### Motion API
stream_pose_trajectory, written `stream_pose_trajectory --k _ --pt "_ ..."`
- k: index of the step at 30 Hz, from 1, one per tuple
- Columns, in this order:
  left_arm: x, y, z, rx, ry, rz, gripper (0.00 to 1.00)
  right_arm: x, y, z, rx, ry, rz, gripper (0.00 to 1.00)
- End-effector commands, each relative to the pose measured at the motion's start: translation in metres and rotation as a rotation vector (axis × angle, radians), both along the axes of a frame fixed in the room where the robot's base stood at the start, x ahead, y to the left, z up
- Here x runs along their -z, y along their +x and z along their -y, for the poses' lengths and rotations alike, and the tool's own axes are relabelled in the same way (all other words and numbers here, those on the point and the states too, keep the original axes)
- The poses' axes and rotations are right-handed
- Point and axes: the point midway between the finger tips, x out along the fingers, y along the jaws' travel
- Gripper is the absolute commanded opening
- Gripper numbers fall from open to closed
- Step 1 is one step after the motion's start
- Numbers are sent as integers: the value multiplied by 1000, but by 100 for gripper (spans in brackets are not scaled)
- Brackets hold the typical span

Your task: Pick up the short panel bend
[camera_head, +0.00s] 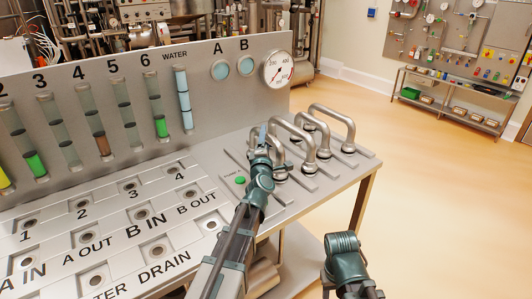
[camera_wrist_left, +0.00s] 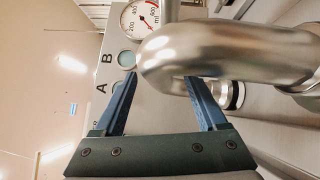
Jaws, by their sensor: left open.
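Several polished steel panel bends stand on slotted plates at the right end of the panel. One bend (camera_head: 293,127) arches just right of my left gripper; another, nearer the gripper, is partly hidden by it. I cannot tell surely which is the short one. My left gripper (camera_head: 263,135) is at the left side of this group, its jaws open and empty. In the left wrist view, its two blue fingers (camera_wrist_left: 162,77) stand apart, with a thick curved steel bend (camera_wrist_left: 230,50) close ahead of and across them.
Labelled ports fill the panel's left. The floor (camera_head: 440,190) to the right is clear.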

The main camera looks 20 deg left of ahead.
Motion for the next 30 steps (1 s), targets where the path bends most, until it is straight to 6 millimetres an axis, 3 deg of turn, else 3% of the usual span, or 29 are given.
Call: stream_pose_trajectory --k 3,10,23,30 --pt "-3 15 0 -1 0 0 74 -3 0 0 0 0 0 50" --pt "-2 15 0 -1 0 0 74 -2 0 0 0 0 0 50" --pt "-2 15 0 0 0 0 0 -2 0 0 0 0 0 50" --pt "-2 15 0 0 0 0 0 -2 0 0 0 0 0 50"
